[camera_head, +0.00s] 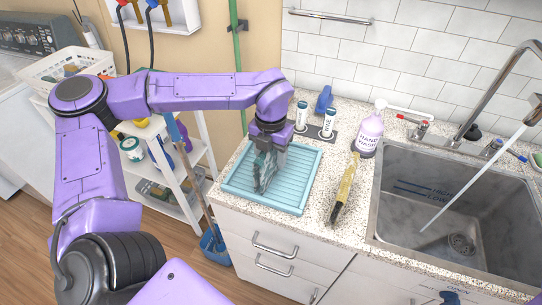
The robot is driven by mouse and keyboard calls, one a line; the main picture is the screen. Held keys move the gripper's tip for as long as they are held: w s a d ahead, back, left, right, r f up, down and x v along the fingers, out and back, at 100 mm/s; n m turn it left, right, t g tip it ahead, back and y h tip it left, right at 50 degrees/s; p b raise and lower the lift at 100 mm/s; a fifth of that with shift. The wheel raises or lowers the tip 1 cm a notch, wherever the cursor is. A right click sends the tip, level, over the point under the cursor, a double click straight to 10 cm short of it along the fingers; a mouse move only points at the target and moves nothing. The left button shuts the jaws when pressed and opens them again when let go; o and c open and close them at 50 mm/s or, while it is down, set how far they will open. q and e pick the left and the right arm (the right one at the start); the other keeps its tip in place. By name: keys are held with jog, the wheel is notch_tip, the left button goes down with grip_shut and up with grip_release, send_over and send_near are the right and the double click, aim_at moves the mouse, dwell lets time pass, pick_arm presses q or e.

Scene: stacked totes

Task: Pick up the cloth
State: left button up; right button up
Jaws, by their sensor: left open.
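The cloth (262,178) looks like a crumpled grey-blue piece on the ribbed teal tray (303,195) on the counter. My left gripper (267,150) points down right above the cloth, over the tray's back left part. Its jaws are open. The fingers overlap the cloth in the picture, so I cannot tell whether they touch it. The gripper hides the top of the cloth. My right gripper is out of view.
White bottles (328,122) stand behind the tray. A yellow-and-black tool (344,187) lies to its right, near a hand wash bottle (370,135). The sink (385,200) and its faucet (470,110) are further right. A white shelf rack (195,150) stands left of the counter.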

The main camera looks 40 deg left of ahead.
pick_arm(q)
jog(key=shift+w, duration=0.1)
jog(key=c, duration=1)
grip_shut()
jog(key=shift+r, duration=0.1)
